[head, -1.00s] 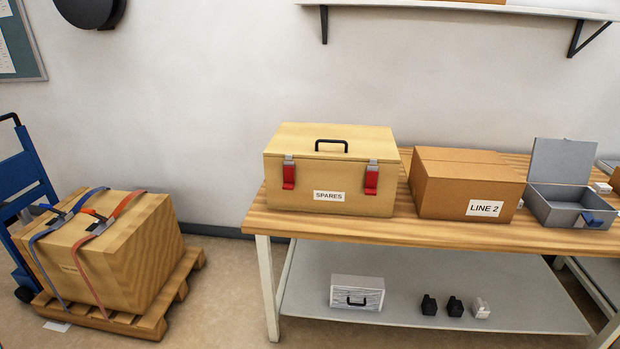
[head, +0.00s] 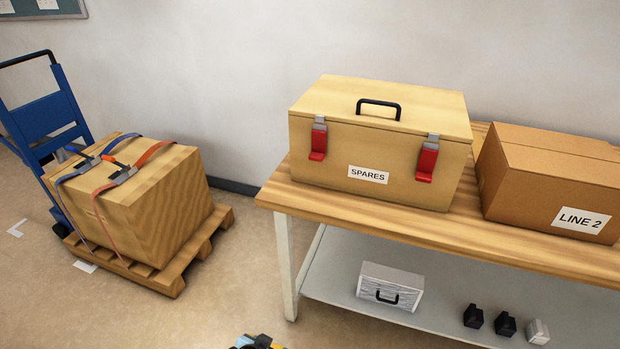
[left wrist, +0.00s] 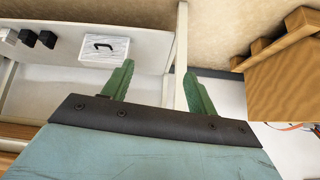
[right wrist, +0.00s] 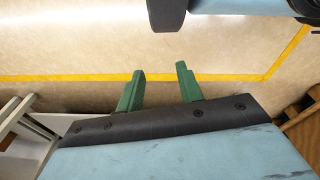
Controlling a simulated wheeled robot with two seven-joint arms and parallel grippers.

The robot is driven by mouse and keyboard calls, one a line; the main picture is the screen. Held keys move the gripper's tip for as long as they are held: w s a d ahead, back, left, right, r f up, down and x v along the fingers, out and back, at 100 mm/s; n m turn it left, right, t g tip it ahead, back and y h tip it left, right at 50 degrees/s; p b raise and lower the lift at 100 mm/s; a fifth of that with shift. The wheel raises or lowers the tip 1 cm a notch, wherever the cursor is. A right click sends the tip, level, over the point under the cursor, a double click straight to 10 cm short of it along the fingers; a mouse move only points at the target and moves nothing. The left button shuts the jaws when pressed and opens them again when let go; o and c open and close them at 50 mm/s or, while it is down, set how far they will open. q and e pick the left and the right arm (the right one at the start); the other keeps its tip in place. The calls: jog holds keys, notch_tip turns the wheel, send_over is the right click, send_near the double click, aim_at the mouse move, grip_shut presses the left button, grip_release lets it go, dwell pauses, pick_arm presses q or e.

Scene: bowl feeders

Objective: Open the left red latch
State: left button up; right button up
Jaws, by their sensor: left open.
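A wooden box labelled SPARES (head: 338,170) stands on the workbench in the head view. The left red latch (head: 317,143) is on the left of its front, its red lever hanging down below a grey catch at the lid. The right red latch (head: 426,162) looks the same. The box lid (head: 420,100) is down. My left gripper (left wrist: 158,69) is open and empty in the left wrist view, with the bench's lower shelf and leg beyond it. My right gripper (right wrist: 160,69) has its green fingers apart and empty over the floor. I cannot make out either gripper in the head view.
The workbench (head: 275,190) has a LINE 2 carton (head: 550,170) to the right of the box. Its lower shelf (head: 340,250) holds a white case (head: 390,287) and small blocks. A strapped crate (head: 165,205) on a pallet and a blue hand truck (head: 45,120) stand left.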

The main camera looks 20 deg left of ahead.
pick_arm(q)
jog(key=w+r+t+b, duration=0.45)
jog(key=w+r, duration=0.65)
jog(key=w, duration=0.4)
pick_arm(e)
jog(key=w+r+b, duration=0.2)
jog(key=w, duration=0.5)
pick_arm(q)
jog(key=n+t+b, duration=0.1)
jog(key=t+b, duration=0.4)
jog(key=t, duration=0.1)
send_near(315, 160)
jog(key=w+b, duration=0.3)
jog(key=w, duration=0.4)
jog(key=shift+d+b, duration=0.1)
jog(key=shift+b, duration=0.2)
jog(key=shift+w, duration=0.8)
jog(key=shift+w+r+b, duration=0.1)
jog(key=shift+w+b, duration=0.2)
jog(key=shift+w, duration=0.1)
pick_arm(e)
jog(key=w+a+r+t, duration=0.1)
jog(key=w+r, duration=0.1)
jog(key=r, duration=0.5)
jog(key=w+a+r+t, duration=0.1)
jog(key=a+r+t, duration=0.1)
jog(key=r, duration=0.6)
jog(key=shift+w+a+t+y, duration=0.3)
jog(key=shift+w, duration=0.05)
